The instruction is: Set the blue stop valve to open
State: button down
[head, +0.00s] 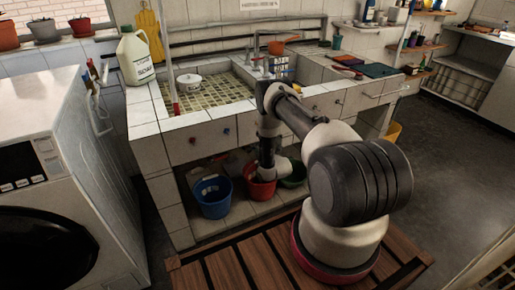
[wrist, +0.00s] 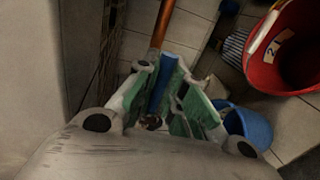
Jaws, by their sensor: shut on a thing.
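In the wrist view, my gripper (wrist: 158,84) is shut on the blue lever (wrist: 170,92) of the stop valve, with green-and-white finger pads on either side of it. A copper pipe (wrist: 162,22) runs up from just beyond the fingertips. In this view the lever looks roughly in line with the pipe; its exact angle is hard to tell. The valve body is mostly hidden by the fingers. In the head view my arm reaches down under the tiled sink counter (head: 205,139), and the fingers and valve are hidden there.
Under the counter stand a blue bucket (head: 212,197), a red bucket (head: 262,190) and a green basin (head: 294,174). The red bucket (wrist: 292,60) and blue bucket (wrist: 249,128) lie right of my fingers in the wrist view. A washing machine (head: 65,165) stands at left.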

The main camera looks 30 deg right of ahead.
jog(key=shift+f, duration=0.1)
jog(key=c, duration=1.5)
grip_release()
jog(key=s, duration=0.4)
jog(key=s+r, duration=0.1)
jog(key=s, duration=0.3)
jog(key=s+r, duration=0.1)
jog(key=s, duration=0.2)
jog(key=shift+s+r, duration=0.2)
jog(key=shift+s, duration=0.2)
